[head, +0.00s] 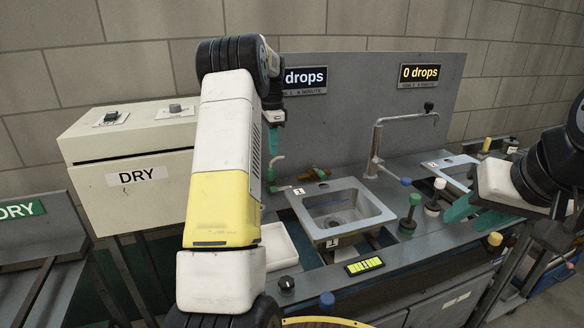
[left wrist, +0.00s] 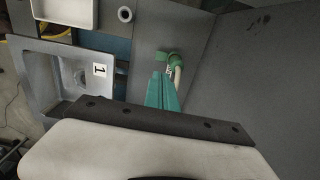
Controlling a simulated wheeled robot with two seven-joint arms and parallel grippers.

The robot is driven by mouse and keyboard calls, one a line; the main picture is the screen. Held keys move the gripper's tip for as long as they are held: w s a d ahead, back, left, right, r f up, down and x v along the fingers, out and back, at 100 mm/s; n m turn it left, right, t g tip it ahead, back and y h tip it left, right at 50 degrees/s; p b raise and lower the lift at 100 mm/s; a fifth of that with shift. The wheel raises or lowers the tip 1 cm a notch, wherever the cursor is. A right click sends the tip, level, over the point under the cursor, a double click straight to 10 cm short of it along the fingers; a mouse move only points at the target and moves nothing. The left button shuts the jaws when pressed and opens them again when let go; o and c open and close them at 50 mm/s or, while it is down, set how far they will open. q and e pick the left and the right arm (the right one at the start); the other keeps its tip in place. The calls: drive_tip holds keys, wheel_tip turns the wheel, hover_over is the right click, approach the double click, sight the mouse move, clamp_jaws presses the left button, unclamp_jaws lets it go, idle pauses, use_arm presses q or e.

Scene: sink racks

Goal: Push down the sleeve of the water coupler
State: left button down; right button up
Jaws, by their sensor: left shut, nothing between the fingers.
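A small green fitting on a pale stem (head: 273,167), which looks like the water coupler, stands at the back of the counter, left of the sink. It also shows in the left wrist view as a green fitting (left wrist: 175,59) just beyond my fingertips. Its sleeve cannot be made out separately. My left gripper (head: 273,139) points down above it, with its teal fingers shut and empty; the fingers (left wrist: 160,76) partly cover the view of its base. I cannot tell whether they touch it. My right gripper (head: 473,211) is at the right, its teal fingers apart and empty.
A sink (head: 345,210) labelled 1 with a tall faucet (head: 377,145) is in the middle. Green (head: 410,213) and white (head: 433,197) knobs stand right of it. A white tray (head: 276,248) lies at left, partly behind my arm. A DRY cabinet (head: 130,205) stands further left. A grey panel rises behind.

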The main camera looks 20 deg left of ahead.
sight(274, 190)
use_arm(q)
wheel_tip(274, 190, down, 14)
drive_tip(key=shift+r, duration=0.15)
idle(0.5)
drive_tip(key=shift+s+f, duration=0.25)
drive_tip(key=shift+f, duration=0.95)
drive_tip(key=r, duration=0.9)
drive_tip(key=shift+w+r, duration=0.1)
drive_tip(key=shift+w, duration=0.15)
